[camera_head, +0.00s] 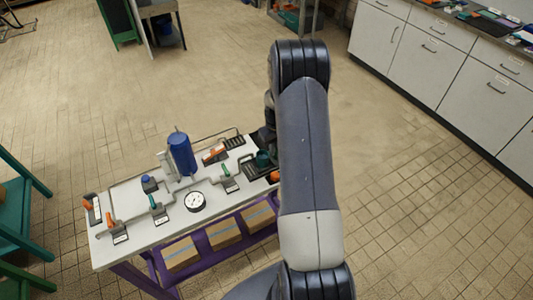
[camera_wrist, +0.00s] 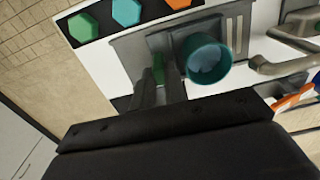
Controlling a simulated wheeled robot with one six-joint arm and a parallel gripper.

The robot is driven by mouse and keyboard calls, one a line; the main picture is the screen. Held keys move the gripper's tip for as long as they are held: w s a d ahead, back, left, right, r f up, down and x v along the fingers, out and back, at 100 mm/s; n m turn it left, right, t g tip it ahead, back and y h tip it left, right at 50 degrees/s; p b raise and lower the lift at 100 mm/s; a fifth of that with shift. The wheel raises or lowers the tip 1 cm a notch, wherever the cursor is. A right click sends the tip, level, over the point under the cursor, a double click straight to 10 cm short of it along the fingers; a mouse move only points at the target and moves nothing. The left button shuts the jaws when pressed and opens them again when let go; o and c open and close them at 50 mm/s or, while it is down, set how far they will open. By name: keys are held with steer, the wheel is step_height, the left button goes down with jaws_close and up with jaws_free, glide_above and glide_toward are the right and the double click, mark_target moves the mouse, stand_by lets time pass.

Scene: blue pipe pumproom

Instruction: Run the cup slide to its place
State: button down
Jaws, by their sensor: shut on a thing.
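The teal cup (camera_wrist: 205,58) sits on the grey slide plate (camera_wrist: 130,45) in the wrist view, its open mouth facing the camera. It also shows in the head view (camera_head: 263,158) at the right end of the bench, partly beside my arm. My gripper (camera_wrist: 160,80) has its dark fingers close together just left of the cup, shut on a small green handle (camera_wrist: 158,68) of the slide. The fingers hide most of the handle. In the head view my arm hides the gripper's fingertips.
A black strip with green (camera_wrist: 82,27), teal (camera_wrist: 126,11) and orange hexagons lies beyond the slide. Grey pipe (camera_wrist: 275,65) runs right of the cup. The white bench (camera_head: 130,198) carries a gauge (camera_head: 195,201), a blue cylinder (camera_head: 181,153) and several valve levers. Open floor surrounds the bench.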

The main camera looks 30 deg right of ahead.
steer(key=d+b, duration=0.1)
steer(key=d, duration=0.3)
steer(key=shift+w+d+f, duration=0.1)
steer(key=shift+d, duration=0.3)
steer(key=c, duration=1.7)
jaws_free()
steer(key=shift+d, duration=0.2)
step_height(320, 180, up, 11)
steer(key=shift+r+b, duration=0.1)
steer(key=shift+b, duration=0.9)
steer(key=shift+f, duration=0.2)
